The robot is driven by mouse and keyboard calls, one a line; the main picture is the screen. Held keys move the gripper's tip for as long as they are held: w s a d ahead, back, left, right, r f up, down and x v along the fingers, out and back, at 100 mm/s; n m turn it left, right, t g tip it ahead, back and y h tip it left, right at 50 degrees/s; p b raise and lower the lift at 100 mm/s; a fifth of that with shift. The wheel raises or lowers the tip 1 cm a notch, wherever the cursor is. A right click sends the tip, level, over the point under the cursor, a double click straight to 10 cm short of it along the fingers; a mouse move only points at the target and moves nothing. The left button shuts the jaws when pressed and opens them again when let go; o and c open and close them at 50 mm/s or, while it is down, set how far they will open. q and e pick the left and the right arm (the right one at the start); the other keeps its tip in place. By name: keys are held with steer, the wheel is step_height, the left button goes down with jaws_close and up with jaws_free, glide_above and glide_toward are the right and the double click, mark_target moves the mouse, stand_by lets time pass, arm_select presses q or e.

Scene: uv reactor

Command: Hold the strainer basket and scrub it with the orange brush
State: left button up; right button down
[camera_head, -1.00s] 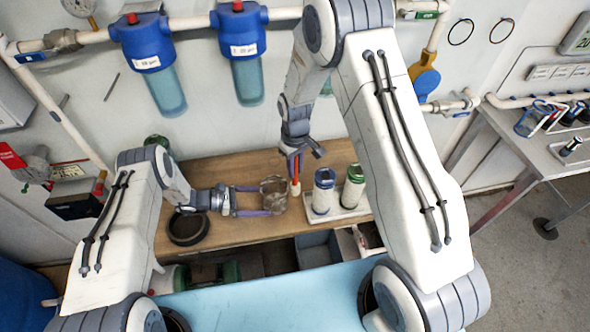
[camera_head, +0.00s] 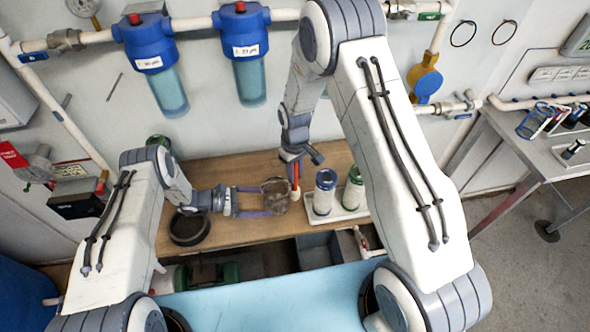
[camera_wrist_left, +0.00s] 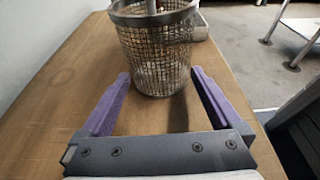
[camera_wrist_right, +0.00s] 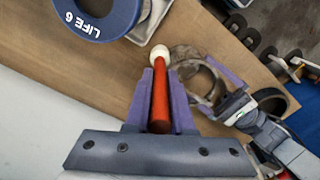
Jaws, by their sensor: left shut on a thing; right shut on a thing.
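The strainer basket (camera_head: 275,196) is a grey-brown mesh cup with a metal rim, held upright above the wooden bench. My left gripper (camera_head: 262,203) is shut on it from the left. In the left wrist view the basket (camera_wrist_left: 157,48) stands between the purple fingers (camera_wrist_left: 160,85). My right gripper (camera_head: 293,160) is above and points down, shut on the orange brush (camera_head: 296,174). In the right wrist view the brush's orange handle (camera_wrist_right: 159,100) lies between the purple fingers, and its white head is beside the basket's rim (camera_wrist_right: 213,72). I cannot tell whether the head touches the basket.
A white tray (camera_head: 345,214) with two canisters, one blue-trimmed (camera_head: 323,192) and one green-trimmed (camera_head: 352,188), stands right of the basket. A black ring (camera_head: 189,228) lies on the bench (camera_head: 235,170) at left. Blue filter housings (camera_head: 150,45) hang on the wall behind.

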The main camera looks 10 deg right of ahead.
steer(key=shift+f, duration=0.7)
steer(key=shift+d, duration=0.25)
steer(key=shift+r, duration=0.1)
steer(key=shift+r, duration=1.65)
steer(key=shift+a, duration=0.25)
steer(key=shift+f, duration=1.75)
